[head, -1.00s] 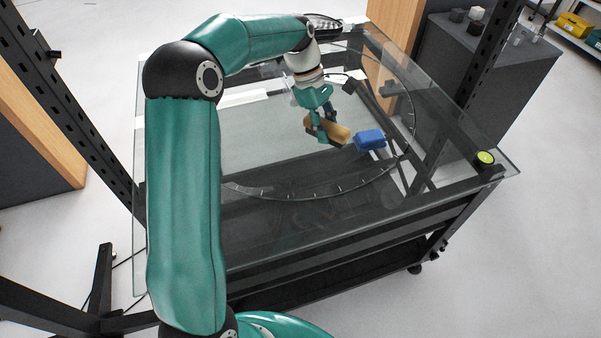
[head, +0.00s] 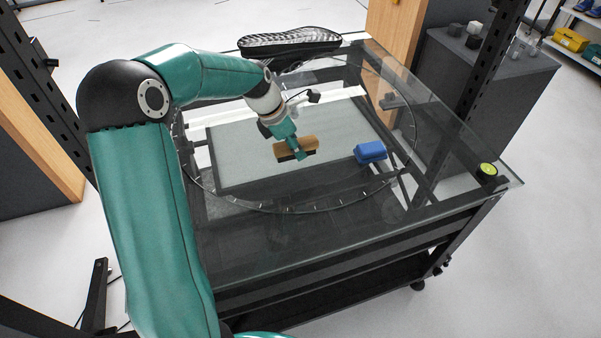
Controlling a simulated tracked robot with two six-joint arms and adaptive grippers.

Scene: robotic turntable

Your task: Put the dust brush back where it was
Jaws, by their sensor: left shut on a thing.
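The dust brush (head: 310,144) has a tan wooden body and dark bristles on its underside. My left gripper (head: 298,154) is shut on the middle of it from above. The brush is roughly level, bristles down, over the grey-green panel (head: 235,148) of the glass-topped turntable (head: 255,230). Whether the bristles touch the surface I cannot tell. My right gripper is not in view.
A blue block-like object (head: 370,151) lies right of the brush. A black tray-like piece (head: 290,41) is at the table's back edge. A yellow-green round item (head: 487,169) sits at the right corner. A dark cabinet (head: 485,85) stands beyond. The near glass is clear.

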